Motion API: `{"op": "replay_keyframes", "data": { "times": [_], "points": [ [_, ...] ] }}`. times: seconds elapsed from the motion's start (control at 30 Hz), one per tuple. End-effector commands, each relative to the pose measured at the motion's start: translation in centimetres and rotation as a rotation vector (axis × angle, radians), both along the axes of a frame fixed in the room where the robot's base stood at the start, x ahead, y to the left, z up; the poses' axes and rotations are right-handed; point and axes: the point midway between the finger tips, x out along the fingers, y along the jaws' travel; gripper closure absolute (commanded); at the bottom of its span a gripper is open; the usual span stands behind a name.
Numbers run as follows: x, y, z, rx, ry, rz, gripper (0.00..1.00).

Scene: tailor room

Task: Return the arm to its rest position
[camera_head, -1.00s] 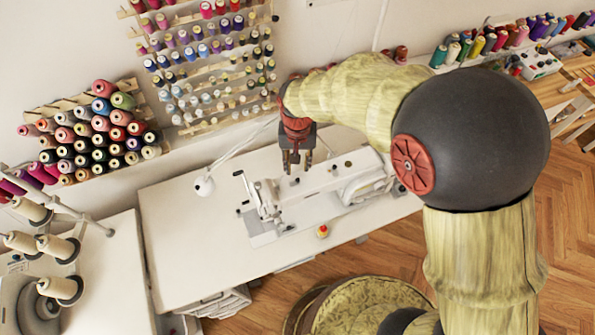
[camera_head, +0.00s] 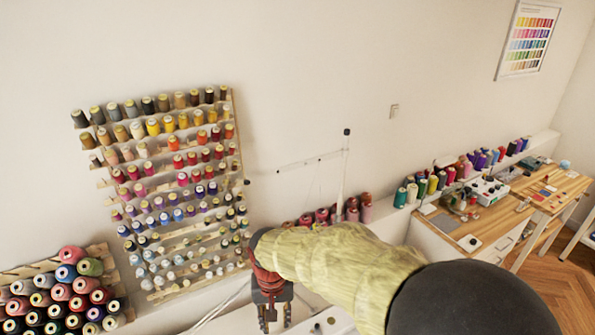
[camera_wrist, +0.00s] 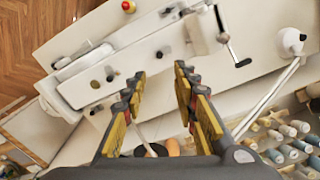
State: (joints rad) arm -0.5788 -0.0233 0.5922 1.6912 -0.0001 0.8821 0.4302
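My arm reaches in from the lower right of the head view, in a yellow-green sleeve with a black round joint. My gripper (camera_head: 275,318) hangs from a red wrist at the bottom edge of that view. In the wrist view my gripper (camera_wrist: 158,85) shows two yellow-padded fingers standing apart, with nothing between them. It is open and empty above the white sewing machine (camera_wrist: 120,75) on its table. The rest of the arm is out of the head view.
A wall rack of thread spools (camera_head: 165,230) stands behind and left of the arm. More cones (camera_head: 70,285) are at lower left. A wooden bench (camera_head: 480,225) with tools is at right. A lamp (camera_wrist: 291,40) stands beside the machine.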

Motion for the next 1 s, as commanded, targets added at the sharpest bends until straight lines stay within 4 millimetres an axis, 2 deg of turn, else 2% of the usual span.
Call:
{"op": "replay_keyframes", "data": {
  "times": [0.1,0.2,0.37,0.57,0.7,0.9,1.0],
  "points": [
    [-0.1,0.0,0.0,-0.001,0.002,0.049,0.71],
    [-2.1,-1.4,-1.2,-0.023,0.04,0.12,0.71],
    [-4.8,-4.5,0.8,-0.016,0.033,0.2,0.71],
    [-7.2,-10.2,3.7,0.014,-0.037,0.208,0.71],
    [-9.3,-15.0,5.5,0.035,-0.125,0.171,0.71],
    [-12.9,-21.4,6.8,0.05,-0.287,0.051,0.71],
    [-14.2,-23.7,7.3,0.05,-0.369,-0.024,0.71]
  ]
}}
